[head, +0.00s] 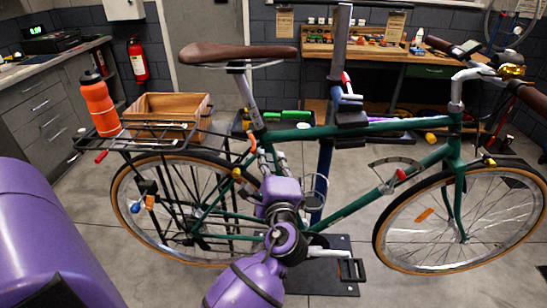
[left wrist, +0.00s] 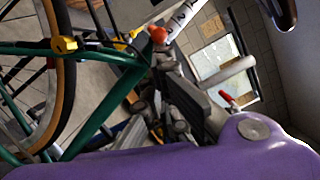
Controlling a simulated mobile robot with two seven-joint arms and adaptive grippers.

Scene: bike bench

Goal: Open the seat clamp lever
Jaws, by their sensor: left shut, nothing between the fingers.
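The green bike (head: 405,170) stands upright in the head view, with its brown saddle (head: 238,53) on a silver seat post (head: 250,98). What looks like the seat clamp lever, with an orange end (head: 251,144), is at the top of the seat tube. An orange-red rounded end also shows by the seat post in the left wrist view (left wrist: 158,35). My left gripper (head: 267,153) is shut and empty, just below and right of the lever, in front of the frame. It also shows in the left wrist view (left wrist: 172,108). Whether it touches the lever I cannot tell. My right gripper is not in view.
The rear rack (head: 150,143) carries an orange bottle (head: 100,105) and a wooden box (head: 168,113). A repair stand (head: 341,45) with a red lever (head: 346,81) rises behind the frame. A workbench (head: 425,58) stands at the back right.

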